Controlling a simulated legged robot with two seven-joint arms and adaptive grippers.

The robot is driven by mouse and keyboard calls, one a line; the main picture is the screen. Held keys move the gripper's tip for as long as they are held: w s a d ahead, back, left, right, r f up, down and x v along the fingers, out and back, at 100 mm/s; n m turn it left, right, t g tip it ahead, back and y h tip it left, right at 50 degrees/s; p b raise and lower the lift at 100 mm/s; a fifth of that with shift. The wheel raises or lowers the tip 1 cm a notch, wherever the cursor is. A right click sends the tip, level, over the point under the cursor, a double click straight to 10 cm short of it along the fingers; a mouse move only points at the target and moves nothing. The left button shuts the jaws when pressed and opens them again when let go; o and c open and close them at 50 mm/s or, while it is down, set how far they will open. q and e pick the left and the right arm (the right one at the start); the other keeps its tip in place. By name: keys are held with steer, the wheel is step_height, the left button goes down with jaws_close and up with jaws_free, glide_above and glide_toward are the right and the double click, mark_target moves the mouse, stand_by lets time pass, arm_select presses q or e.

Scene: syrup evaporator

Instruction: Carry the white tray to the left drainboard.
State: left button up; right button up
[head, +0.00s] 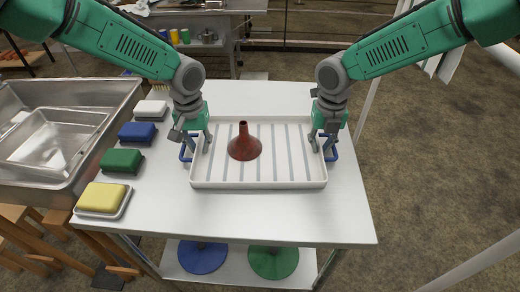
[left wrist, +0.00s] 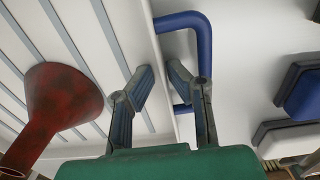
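The white tray (head: 258,185), with grey ribs on its floor and a blue handle at each side, lies flat on the metal table. A dark red funnel (head: 244,145) stands in it, left of the middle; the funnel also shows in the left wrist view (left wrist: 60,98). My left gripper (head: 198,148) is at the left handle (left wrist: 203,38), its fingers apart, one inside and one outside the tray's wall. My right gripper (head: 322,146) is at the right handle (head: 333,151), fingers apart likewise.
A steel sink (head: 110,96) adjoins the table's left. White, blue (head: 138,132), green (head: 122,160) and yellow (head: 101,197) sponges line the table's left side. Bare tabletop lies in front of and behind the tray. Blue and green discs (head: 274,261) sit on the lower shelf.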

arm_select(q)
steer(key=shift+a, duration=0.1)
jaws_close()
arm_select(e)
steer(key=shift+a, duration=0.1)
jaws_close()
arm_select(q)
steer(key=shift+a, duration=0.15)
arm_select(e)
steer(key=shift+a, duration=0.15)
arm_select(q)
steer(key=shift+r, duration=0.15)
arm_select(e)
steer(key=shift+r, duration=0.2)
